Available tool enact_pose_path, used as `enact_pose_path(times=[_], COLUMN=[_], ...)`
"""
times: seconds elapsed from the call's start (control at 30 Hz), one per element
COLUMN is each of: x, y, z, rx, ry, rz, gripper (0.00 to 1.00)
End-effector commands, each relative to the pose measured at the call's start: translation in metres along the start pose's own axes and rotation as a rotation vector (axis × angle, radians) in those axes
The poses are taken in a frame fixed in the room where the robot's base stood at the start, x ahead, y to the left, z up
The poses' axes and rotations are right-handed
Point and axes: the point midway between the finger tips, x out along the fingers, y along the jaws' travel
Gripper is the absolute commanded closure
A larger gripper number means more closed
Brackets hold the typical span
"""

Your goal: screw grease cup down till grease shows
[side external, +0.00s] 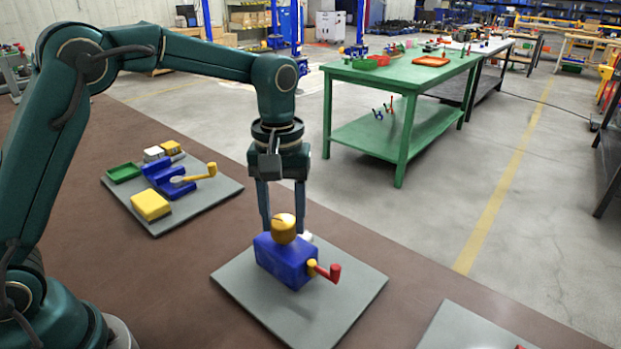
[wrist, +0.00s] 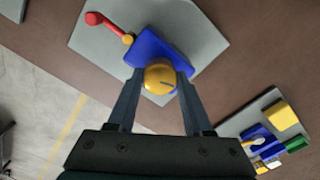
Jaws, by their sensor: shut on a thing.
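The grease cup is a round yellow cap with a thin dark line on its top (side external: 283,228), standing on a blue block (side external: 277,264). A red crank handle (side external: 330,272) with a yellow hub (side external: 312,266) sticks out of the block's side. My gripper (wrist: 159,78) is shut on the yellow cap, one finger on each side, pointing down from above. The cap also shows between the fingertips in the wrist view (wrist: 160,75). I see no grease around the cap; its underside is hidden.
The block stands on a grey plate (side external: 345,305) on the brown surface. To the left, another grey plate (side external: 205,206) carries a blue jack with a yellow crank, a yellow block (side external: 151,205) and a green tray (side external: 124,172). A third plate (side external: 470,335) is at the lower right.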

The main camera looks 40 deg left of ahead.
Motion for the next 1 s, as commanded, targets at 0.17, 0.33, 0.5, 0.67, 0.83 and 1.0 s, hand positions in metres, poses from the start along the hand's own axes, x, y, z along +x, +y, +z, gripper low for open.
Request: enact_pose_path(times=[0.17, 0.33, 0.5, 0.67, 0.83, 1.0], x=[-0.0007, -0.0009, -0.0012, -0.0014, -0.0016, -0.0017], y=[-0.0002, -0.0003, -0.0004, -0.0004, -0.0004, -0.0004], z=[0.0002, 0.0003, 0.0003, 0.0003, 0.0002, 0.0001], rx=[0.157, 0.319, 0.48, 0.629, 0.773, 0.887], ry=[-0.001, -0.001, -0.001, -0.001, 0.0, 0.001], rz=[0.001, 0.001, 0.001, 0.001, 0.001, 0.001], gripper=[1.0, 1.0, 1.0, 1.0, 1.0, 1.0])
